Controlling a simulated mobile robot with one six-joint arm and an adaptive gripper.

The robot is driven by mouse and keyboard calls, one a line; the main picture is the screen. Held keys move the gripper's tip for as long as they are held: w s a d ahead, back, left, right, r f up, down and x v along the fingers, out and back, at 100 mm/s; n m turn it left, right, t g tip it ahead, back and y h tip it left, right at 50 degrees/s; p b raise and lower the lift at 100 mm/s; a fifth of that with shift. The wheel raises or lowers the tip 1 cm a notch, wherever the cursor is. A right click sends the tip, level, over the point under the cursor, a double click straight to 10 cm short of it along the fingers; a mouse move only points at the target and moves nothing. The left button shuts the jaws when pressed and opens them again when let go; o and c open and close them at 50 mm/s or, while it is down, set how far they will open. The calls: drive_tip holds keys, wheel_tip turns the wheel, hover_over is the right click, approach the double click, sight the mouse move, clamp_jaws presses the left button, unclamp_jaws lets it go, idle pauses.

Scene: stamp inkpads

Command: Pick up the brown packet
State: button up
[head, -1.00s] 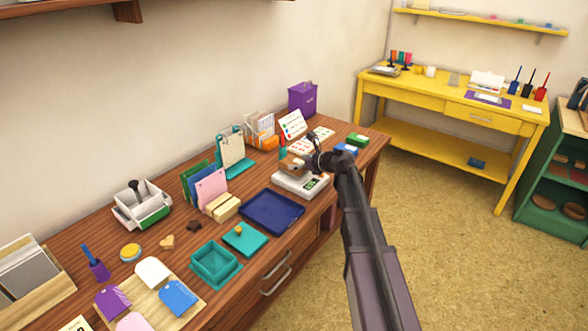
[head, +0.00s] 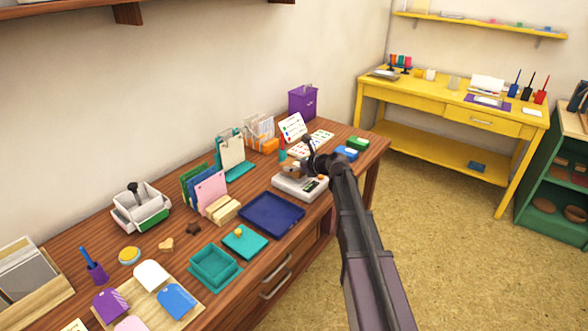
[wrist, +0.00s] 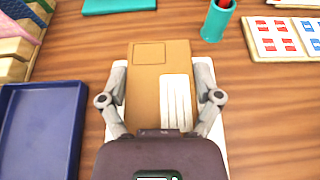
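The brown packet (wrist: 147,85) lies flat on the white scale (head: 291,187), with a pale label on its right half in the wrist view. In the head view the packet (head: 291,170) is partly hidden by my gripper (head: 312,162). In the wrist view my gripper (wrist: 161,75) has its two fingers apart, one along each long side of the packet. The fingers are very close to its edges; I cannot tell whether they touch. The packet's near end is hidden by my gripper's body.
A blue tray (wrist: 42,130) lies left of the scale. A teal cup (wrist: 217,20) and a stamp sheet (wrist: 284,38) stand beyond it to the right. Green and blue inkpads (head: 346,152) are right of my gripper. Card holders (head: 215,190) stand left.

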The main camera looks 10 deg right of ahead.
sight(293, 164)
drive_tip(key=shift+c, duration=1)
drive_tip(key=shift+r, duration=0.2)
wheel_tip(293, 164, up, 3)
drive_tip(key=p, duration=0.3)
drive_tip(key=shift+f, duration=0.15)
drive_tip(key=s+d+r+p, duration=0.1)
drive_tip(key=s+r+p, duration=0.1)
drive_tip(key=s, duration=1.4)
